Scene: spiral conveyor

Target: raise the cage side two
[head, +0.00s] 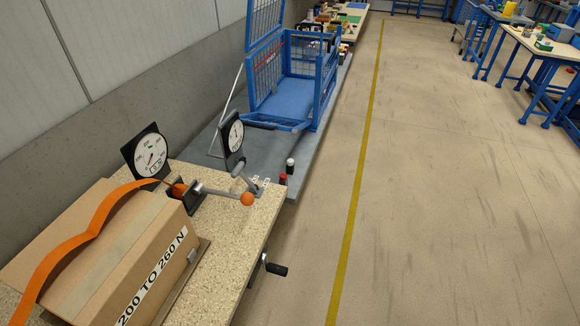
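A blue wire-mesh cage (322,80) stands on a grey platform at the upper middle of the head view. A tall mesh panel (264,22) rises at its left and is cut off by the top edge. A lower mesh panel (267,75) stands upright below it. A blue frame (275,122) lies low at the near side of the cage. A blue floor panel (292,97) shows inside. I cannot tell which part is side two. My gripper is not in view.
A speckled bench (228,245) at the near left carries a cardboard box (120,250), an orange strap, two dials and an orange-knobbed lever (247,199). A black crank handle (276,269) sticks out at its right. Open floor (430,200) lies right of the yellow line.

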